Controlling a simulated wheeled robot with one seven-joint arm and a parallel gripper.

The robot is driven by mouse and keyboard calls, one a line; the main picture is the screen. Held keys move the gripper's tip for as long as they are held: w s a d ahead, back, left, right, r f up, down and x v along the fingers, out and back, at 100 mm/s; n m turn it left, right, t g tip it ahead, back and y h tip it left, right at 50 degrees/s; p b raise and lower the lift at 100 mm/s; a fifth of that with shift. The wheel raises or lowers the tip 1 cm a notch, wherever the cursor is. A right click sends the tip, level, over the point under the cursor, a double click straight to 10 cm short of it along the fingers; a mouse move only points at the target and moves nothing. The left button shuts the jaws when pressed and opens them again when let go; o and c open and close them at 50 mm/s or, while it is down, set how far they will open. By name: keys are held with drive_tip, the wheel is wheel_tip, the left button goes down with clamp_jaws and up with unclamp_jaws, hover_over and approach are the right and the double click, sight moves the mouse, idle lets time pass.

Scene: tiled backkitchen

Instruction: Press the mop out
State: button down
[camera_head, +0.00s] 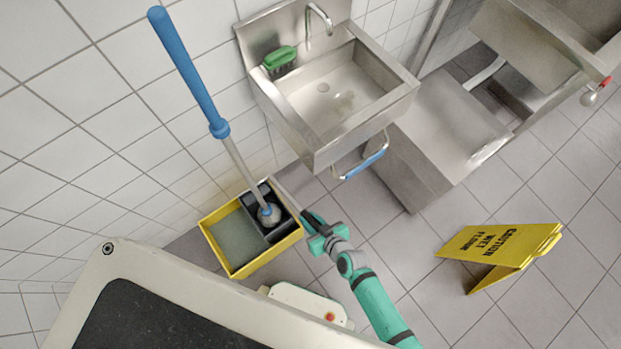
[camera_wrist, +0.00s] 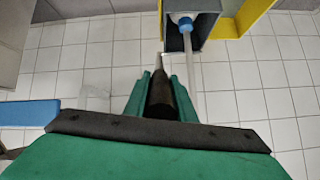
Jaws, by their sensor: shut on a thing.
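The mop stands in the yellow bucket (camera_head: 232,274), its blue handle (camera_head: 185,68) leaning up and left against the tiled wall side. Its head (camera_head: 268,215) sits in the dark wringer (camera_head: 283,228) at the bucket's right. In the wrist view the mop's pale shaft (camera_wrist: 195,72) and the yellow bucket (camera_wrist: 255,12) show at the top. My gripper (camera_head: 315,224) is just right of the bucket, shut on the wringer lever, whose dark grip (camera_wrist: 160,98) lies between my fingers with a grey rod (camera_wrist: 158,68) beyond. The mop head's lower part is hidden inside the wringer.
A steel sink (camera_head: 325,95) with a green brush (camera_head: 280,57) and a blue-gripped bar (camera_head: 364,165) is above right. A yellow wet-floor sign (camera_head: 505,245) stands on the floor at right. Bare tiles (camera_head: 440,275) lie between the sign and my arm.

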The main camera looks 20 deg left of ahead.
idle(0.3)
drive_tip(key=c, duration=1.5)
unclamp_jaws()
drive_tip(key=v, duration=1)
drive_tip(key=shift+s+d+r, duration=0.15)
drive_tip(key=shift+d+r, duration=0.05)
drive_tip(key=shift+d, duration=0.05)
drive_tip(key=s+d+r+m+t+h, duration=0.35)
drive_tip(key=s+r+t, duration=0.2)
drive_tip(key=r, duration=0.25)
drive_tip(key=r+m+t+h, duration=0.1)
drive_tip(key=r+m, duration=0.1)
drive_tip(key=r, duration=0.3)
drive_tip(key=s+r+m+t+h, duration=0.1)
drive_tip(key=r+t+h, duration=0.1)
drive_tip(key=r, duration=0.3)
drive_tip(key=s+a+r+m+t+h, duration=0.1)
drive_tip(key=r+m+h, duration=0.1)
drive_tip(key=r, duration=0.3)
drive_tip(key=shift+m+t, duration=0.25)
drive_tip(key=shift+m, duration=0.1)
